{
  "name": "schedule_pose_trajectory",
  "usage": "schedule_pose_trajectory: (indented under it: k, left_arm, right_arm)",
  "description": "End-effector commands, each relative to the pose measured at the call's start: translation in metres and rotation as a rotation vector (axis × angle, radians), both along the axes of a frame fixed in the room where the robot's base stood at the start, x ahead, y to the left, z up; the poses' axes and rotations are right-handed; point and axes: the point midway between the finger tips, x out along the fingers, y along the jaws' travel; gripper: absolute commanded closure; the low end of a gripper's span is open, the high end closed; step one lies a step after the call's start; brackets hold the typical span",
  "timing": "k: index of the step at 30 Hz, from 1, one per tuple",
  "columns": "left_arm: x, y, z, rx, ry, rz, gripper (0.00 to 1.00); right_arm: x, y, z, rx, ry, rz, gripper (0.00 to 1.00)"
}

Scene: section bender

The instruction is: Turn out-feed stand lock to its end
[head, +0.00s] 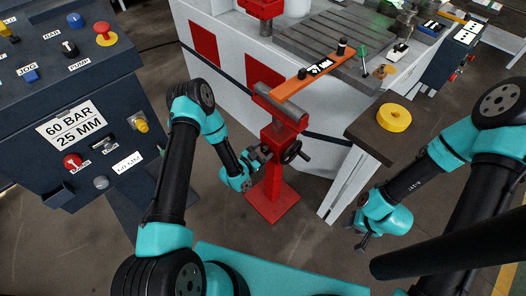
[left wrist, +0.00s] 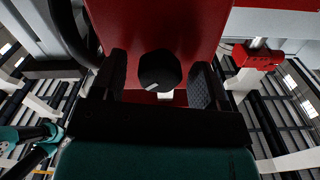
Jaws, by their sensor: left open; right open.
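The red out-feed stand (head: 279,165) stands upright on the floor in the middle of the head view, with a roller on top. A black handwheel (head: 292,151) sits on its right side. In the left wrist view a dark round knob (left wrist: 158,69) with a pale mark sits on the red stand face; I take it to be the lock. My left gripper (head: 261,155) is at the stand's left side. Its open fingers (left wrist: 159,84) lie on either side of the knob with visible gaps. My right gripper (head: 361,238) is open and empty, low at the right, away from the stand.
A control panel (head: 70,125) with buttons stands at the left. The white machine (head: 230,75) is behind the stand. An orange bar (head: 305,80) lies above the stand.

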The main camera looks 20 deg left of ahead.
Motion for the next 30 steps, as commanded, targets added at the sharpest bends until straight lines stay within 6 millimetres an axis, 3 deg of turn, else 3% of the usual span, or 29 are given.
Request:
schedule_pose_trajectory:
  k: [2, 17, 30]
  left_arm:
    - [-0.0002, 0.0, 0.0, 0.0, 0.0, 0.0, 0.33]
    - [-0.0004, 0.0001, 0.0, 0.0, 0.0, 0.0, 0.81]
    - [-0.0006, 0.0, -0.0001, -0.057, 0.035, -0.001, 0.82]
  right_arm:
    - [0.0, 0.0, 0.0, 0.0, 0.0, 0.0, 0.57]
    - [0.0, 0.0, 0.0, 0.0, 0.0, 0.0, 0.57]
    - [0.0, 0.0, 0.0, 0.0, 0.0, 0.0, 0.57]
